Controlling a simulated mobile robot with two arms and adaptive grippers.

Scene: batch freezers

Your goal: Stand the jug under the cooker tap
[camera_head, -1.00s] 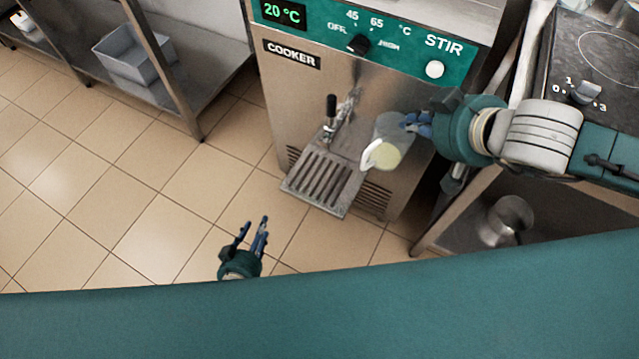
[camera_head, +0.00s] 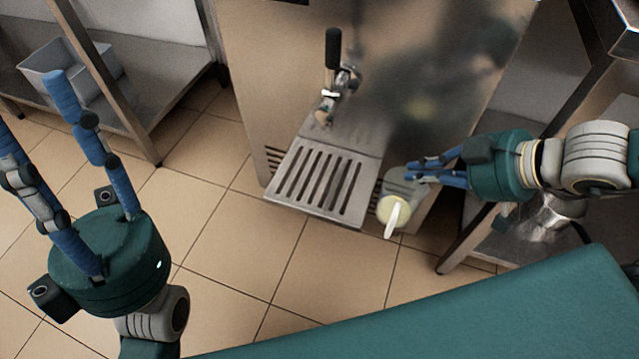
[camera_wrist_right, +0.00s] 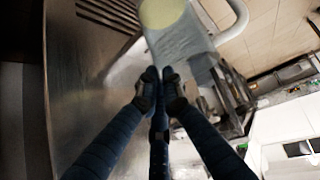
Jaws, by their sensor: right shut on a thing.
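The jug (camera_head: 399,187) is clear, with pale yellow contents and a white handle. My right gripper (camera_head: 412,172) is shut on it and holds it in the air, just right of the drip tray. In the right wrist view the jug (camera_wrist_right: 178,45) is beyond the closed fingers (camera_wrist_right: 158,85). The cooker tap (camera_head: 335,90) has a black lever and sits on the steel front, above and left of the jug. The slotted drip tray (camera_head: 318,182) below the tap is empty. My left gripper (camera_head: 95,105) is open and empty at the left, over the floor.
The cooker's steel front (camera_head: 440,90) rises behind the jug. A grey bin (camera_head: 70,62) sits on a low shelf at the left. A steel pot (camera_head: 550,222) is under the table at the right. Tiled floor lies open before the tray.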

